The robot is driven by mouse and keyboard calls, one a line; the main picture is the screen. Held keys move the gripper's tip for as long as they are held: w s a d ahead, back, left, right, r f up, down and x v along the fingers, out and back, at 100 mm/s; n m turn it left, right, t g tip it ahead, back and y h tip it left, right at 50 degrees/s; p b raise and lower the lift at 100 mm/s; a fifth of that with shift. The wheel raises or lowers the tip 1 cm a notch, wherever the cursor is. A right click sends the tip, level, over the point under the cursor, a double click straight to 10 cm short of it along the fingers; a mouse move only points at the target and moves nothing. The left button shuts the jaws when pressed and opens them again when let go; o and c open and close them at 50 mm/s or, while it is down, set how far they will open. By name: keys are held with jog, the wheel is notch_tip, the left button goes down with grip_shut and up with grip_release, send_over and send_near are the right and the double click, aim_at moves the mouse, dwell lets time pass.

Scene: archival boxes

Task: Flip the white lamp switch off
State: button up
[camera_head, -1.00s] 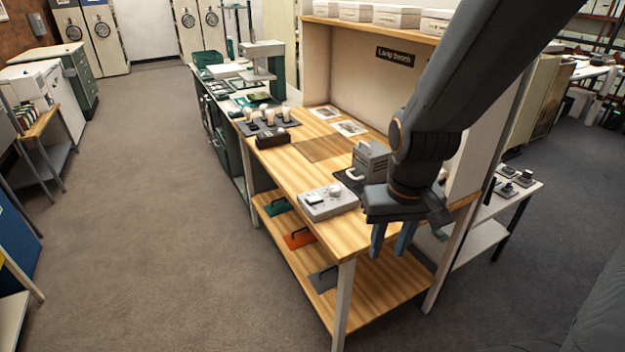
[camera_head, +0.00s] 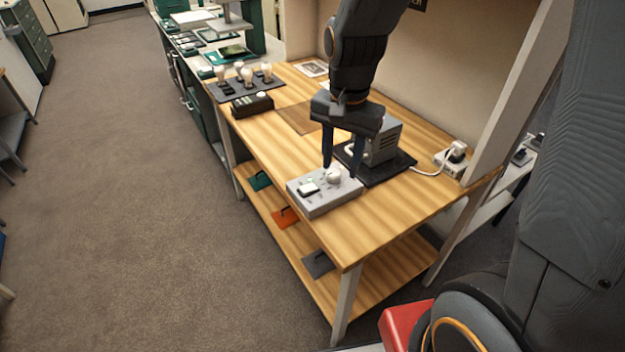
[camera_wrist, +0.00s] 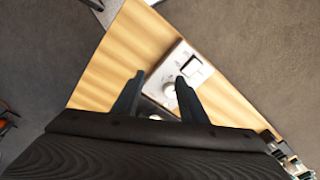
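A light grey control box (camera_head: 322,203) lies on the wooden bench near its front edge. On its top are a white rocker switch (camera_head: 308,188) and a round white knob (camera_head: 334,178). My gripper (camera_head: 341,171) is open and empty, pointing down over the knob side of the box. In the wrist view the knob (camera_wrist: 169,91) shows between the two fingers (camera_wrist: 160,75), and the rocker switch (camera_wrist: 193,66) lies just beyond the right fingertip. I cannot tell whether the fingers touch the box, or which way the rocker is tipped.
A grey vented device (camera_head: 385,140) on a black mat (camera_head: 375,172) stands right behind my gripper, its cable running to an outlet block (camera_head: 452,160). A dark box (camera_head: 252,105) and a rack of bulbs (camera_head: 245,85) stand farther left. The bench front between is clear.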

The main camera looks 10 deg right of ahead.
aim_at(312, 186)
jog(key=w+a+f+m+b, duration=0.2)
jog(key=w+a+m, duration=0.3)
jog(key=w+m, duration=0.1)
jog(key=shift+g, duration=0.3)
jog(key=shift+f+p, duration=0.6)
jog(key=shift+f, duration=3.4)
grip_shut()
jog(key=shift+s+a+h, duration=0.15)
jog(key=shift+a+h, duration=0.1)
jog(key=shift+h, duration=0.25)
jog(key=b, duration=0.1)
jog(key=t+h+b, duration=0.1)
jog(key=b, duration=0.1)
jog(key=shift+a+h, duration=0.25)
jog(key=shift+h, duration=0.05)
jog(key=shift+b, duration=0.3)
jog(key=shift+r+h, duration=0.15)
jog(key=shift+h, duration=0.15)
